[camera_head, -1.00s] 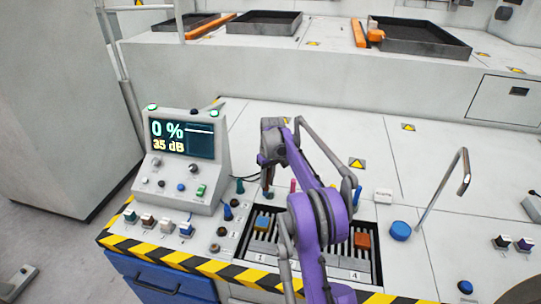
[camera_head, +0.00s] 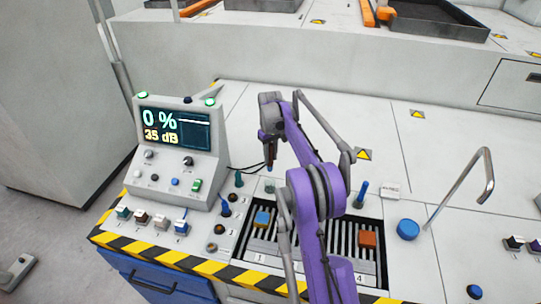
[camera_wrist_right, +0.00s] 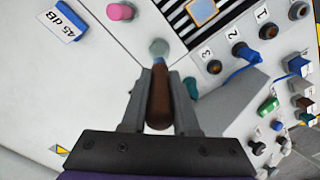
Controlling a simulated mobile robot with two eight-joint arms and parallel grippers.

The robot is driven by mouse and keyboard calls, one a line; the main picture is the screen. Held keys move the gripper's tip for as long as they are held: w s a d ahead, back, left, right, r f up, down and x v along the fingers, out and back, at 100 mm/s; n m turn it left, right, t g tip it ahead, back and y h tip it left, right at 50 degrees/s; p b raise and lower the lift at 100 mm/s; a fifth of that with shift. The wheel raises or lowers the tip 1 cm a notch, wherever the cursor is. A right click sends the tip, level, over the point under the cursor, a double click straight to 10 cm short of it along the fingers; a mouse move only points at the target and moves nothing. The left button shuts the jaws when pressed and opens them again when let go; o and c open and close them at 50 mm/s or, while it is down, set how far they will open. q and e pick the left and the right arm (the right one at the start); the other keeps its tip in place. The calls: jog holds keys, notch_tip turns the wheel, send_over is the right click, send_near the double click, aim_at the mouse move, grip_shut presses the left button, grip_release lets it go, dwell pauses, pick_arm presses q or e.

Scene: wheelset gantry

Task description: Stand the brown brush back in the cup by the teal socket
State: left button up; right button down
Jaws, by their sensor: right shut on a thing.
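My right gripper (camera_head: 268,140) is shut on the brown brush (camera_wrist_right: 158,100), with the handle between its fingers. In the head view the brush (camera_head: 271,163) hangs small and dark below the fingers. A small grey-green cup (camera_head: 269,186) stands below it on the worktop. In the right wrist view the cup (camera_wrist_right: 159,48) lines up with the brush's far end; I cannot tell the gap in depth. A small teal piece (camera_head: 239,180), perhaps the teal socket, stands to the cup's left and shows beside the finger in the wrist view (camera_wrist_right: 191,88). My left gripper is out of view.
A control console (camera_head: 178,150) stands at left. The slotted tray (camera_head: 340,225) holds a blue block (camera_head: 262,218) and an orange block (camera_head: 367,239). A pink peg (camera_wrist_right: 120,12) and a 45 dB block (camera_wrist_right: 62,24) lie near the cup. A bent metal handle (camera_head: 465,185) rises at right.

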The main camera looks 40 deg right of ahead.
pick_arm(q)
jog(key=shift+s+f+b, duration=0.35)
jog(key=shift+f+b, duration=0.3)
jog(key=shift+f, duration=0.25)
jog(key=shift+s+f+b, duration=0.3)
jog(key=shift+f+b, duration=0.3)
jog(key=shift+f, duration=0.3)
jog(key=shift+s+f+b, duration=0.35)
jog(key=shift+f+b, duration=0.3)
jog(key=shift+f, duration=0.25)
pick_arm(e)
jog(key=shift+f, duration=4.9)
jog(key=c, duration=0.6)
grip_release()
notch_tip(320, 180, up, 11)
jog(key=shift+w+f+p, duration=0.1)
jog(key=shift+f+p, duration=0.05)
jog(key=shift+p, duration=0.2)
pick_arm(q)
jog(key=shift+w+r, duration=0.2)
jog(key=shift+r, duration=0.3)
